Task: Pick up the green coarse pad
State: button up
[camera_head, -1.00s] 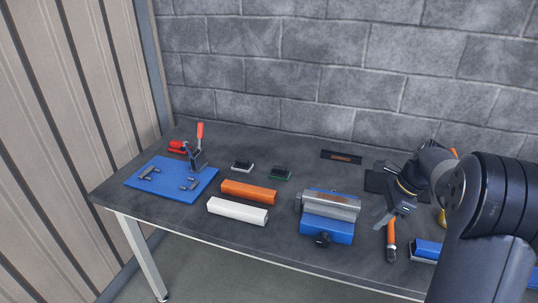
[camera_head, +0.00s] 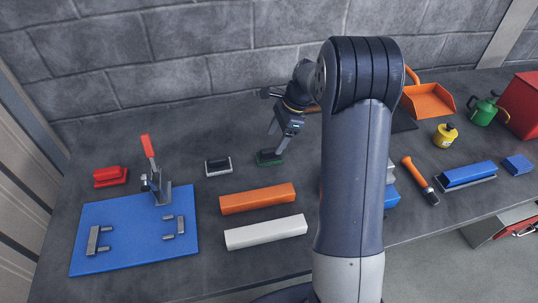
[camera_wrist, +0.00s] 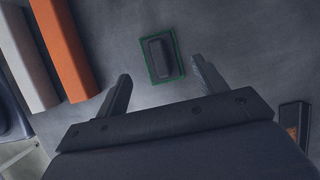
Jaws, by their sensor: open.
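The green coarse pad (camera_head: 269,158) lies on the dark bench top, to the right of a similar grey-and-black pad. It has a black grip block on top and a green edge. In the wrist view the pad (camera_wrist: 162,57) lies just beyond and between my fingertips, upright in the picture. My gripper (camera_head: 276,142) is above and close to the pad in the head view. In the wrist view my gripper (camera_wrist: 162,70) has its two fingers spread apart with nothing between them. I cannot tell the exact height of the fingertips above the bench.
A grey-and-black pad (camera_head: 218,166) lies left of the green one. An orange bar (camera_head: 258,198) and a white bar (camera_head: 266,232) lie in front. A blue plate with a red-handled clamp (camera_head: 150,160) stands at left. A dark orange-marked piece (camera_wrist: 293,124) shows at the wrist view's right.

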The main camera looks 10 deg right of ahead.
aim_at(269, 149)
jog(key=shift+p+x, duration=0.45)
jog(key=shift+x, duration=2.45)
jog(key=shift+a, duration=0.1)
